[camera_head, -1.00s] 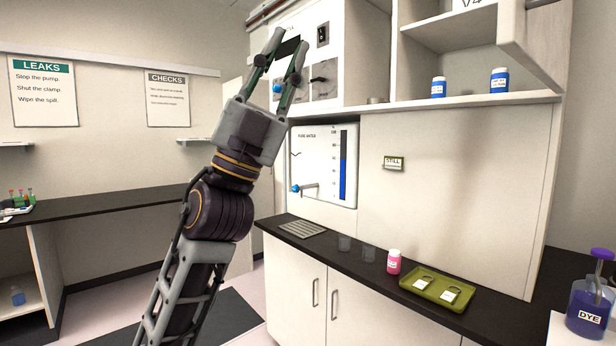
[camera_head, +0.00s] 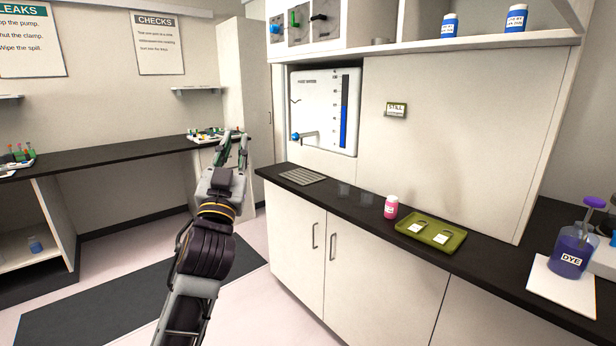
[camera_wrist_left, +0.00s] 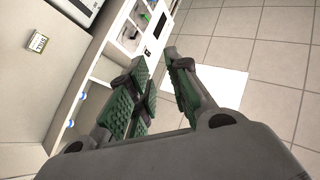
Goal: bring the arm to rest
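My left arm rises from the bottom of the head view, and its gripper (camera_head: 236,139) points up and away. It is in front of the bench on the left and the tall pale cabinet, left of the black counter. In the left wrist view the green-padded fingers (camera_wrist_left: 160,78) stand apart with nothing between them, over a view of tiled floor. My left gripper is open and empty. My right gripper is in neither view.
A dye bottle (camera_head: 573,250) stands far right. The floor left of the counter is clear.

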